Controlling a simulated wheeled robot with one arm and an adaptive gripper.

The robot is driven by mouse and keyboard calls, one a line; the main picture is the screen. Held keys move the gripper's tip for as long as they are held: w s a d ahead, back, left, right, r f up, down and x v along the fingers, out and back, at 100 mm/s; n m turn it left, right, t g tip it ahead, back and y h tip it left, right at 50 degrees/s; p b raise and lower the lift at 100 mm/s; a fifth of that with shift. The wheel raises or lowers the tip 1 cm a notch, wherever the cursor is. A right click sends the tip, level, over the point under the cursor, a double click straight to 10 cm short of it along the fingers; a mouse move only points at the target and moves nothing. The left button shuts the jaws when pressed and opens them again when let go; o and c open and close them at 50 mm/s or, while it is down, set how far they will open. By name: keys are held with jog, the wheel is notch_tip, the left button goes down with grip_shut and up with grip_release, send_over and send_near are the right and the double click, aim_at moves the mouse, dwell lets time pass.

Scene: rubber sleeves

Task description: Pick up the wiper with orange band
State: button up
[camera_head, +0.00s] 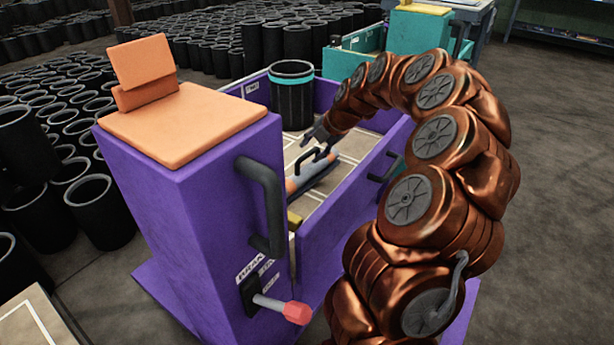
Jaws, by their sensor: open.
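The wiper (317,171) lies on the light tiled floor inside the purple cart. It has a grey body, a dark handle on top, and an orange part showing at its near left end. My gripper (313,146) reaches into the cart from the back right, with its dark fingers open just above the wiper's handle. I cannot tell whether the fingers touch the handle. The cart's wall hides part of the space around the wiper.
The purple cart (190,200) has an orange seat (180,120), a dark handle and a red-tipped lever (296,312). A black bin with a teal band (292,100) stands inside at the back. Black sleeves fill the floor to the left. Open floor lies right.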

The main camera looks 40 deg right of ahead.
aim_at(310, 153)
jog(key=b+x, duration=0.1)
jog(key=x, duration=0.2)
jog(key=shift+w+f, duration=0.1)
jog(key=shift+f, duration=0.15)
jog(key=shift+c, duration=0.3)
jog(key=shift+r, duration=0.1)
grip_shut()
